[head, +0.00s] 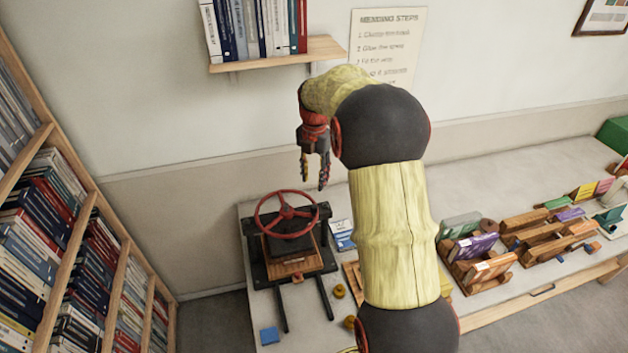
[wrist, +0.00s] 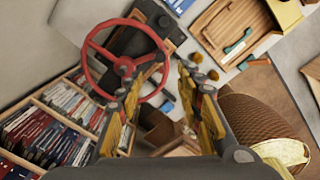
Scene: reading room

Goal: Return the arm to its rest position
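My arm is yellow and dark grey and rises through the middle of the head view, bent over at the top. My gripper (head: 314,168) hangs down from its end, above the back of the table (head: 520,180) and over the book press with its red handwheel (head: 287,214). Its two fingers are apart with nothing between them. In the wrist view my gripper (wrist: 160,108) also shows spread, empty fingers. The red handwheel (wrist: 92,68) is beyond them to the left there. My arm hides part of the table's middle.
A bookcase (head: 75,240) stands at the left. A wall shelf (head: 280,54) with books is behind my gripper. Wooden racks with books (head: 478,262) stand on the table at the right. A blue block (head: 269,336) lies near the table's front left.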

